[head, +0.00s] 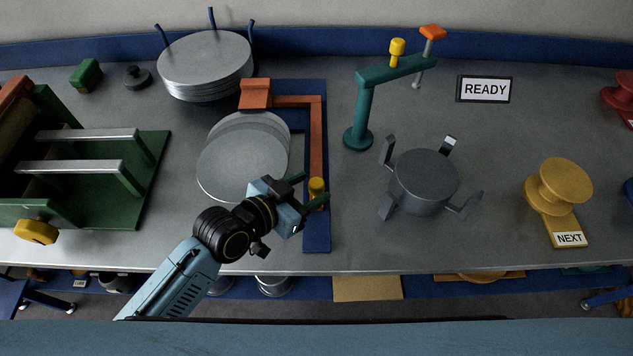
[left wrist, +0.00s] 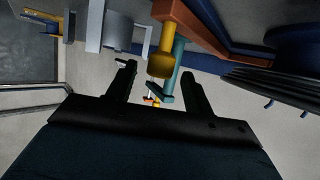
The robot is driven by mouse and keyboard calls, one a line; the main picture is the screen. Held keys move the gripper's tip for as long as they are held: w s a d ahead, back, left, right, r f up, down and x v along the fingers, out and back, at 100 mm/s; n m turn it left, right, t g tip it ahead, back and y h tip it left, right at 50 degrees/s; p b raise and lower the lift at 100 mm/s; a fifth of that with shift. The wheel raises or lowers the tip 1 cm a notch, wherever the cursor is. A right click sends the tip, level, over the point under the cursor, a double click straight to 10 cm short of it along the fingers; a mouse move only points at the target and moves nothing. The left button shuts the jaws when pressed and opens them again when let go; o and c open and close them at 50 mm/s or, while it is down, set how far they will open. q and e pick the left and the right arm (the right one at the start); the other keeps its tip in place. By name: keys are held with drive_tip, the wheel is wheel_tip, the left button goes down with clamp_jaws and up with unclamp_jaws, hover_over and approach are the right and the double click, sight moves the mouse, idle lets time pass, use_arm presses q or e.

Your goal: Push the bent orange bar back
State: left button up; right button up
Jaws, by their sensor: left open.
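The bent orange bar (head: 316,140) lies over a dark blue plate (head: 316,238). It runs right from an orange block (head: 255,93), then turns toward the front edge. A yellow knob (head: 317,187) stands at its near end. My left gripper (head: 308,190) is open, with one finger on each side of the knob in the head view. In the left wrist view the knob (left wrist: 161,64) shows between the two fingertips (left wrist: 159,72), with the orange bar (left wrist: 215,35) behind. I cannot tell whether a finger touches the knob. My right gripper is not in view.
Overlapping round metal discs (head: 240,165) lie left of the bar. A teal stand (head: 362,110) and a grey pronged holder (head: 424,182) stand to the right. A disc stack (head: 205,65) is at the back left. A green frame (head: 90,180) is farther left.

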use_arm(q)
drive_tip(key=shift+x, duration=1.5)
clamp_jaws()
drive_tip(key=shift+a, duration=0.1)
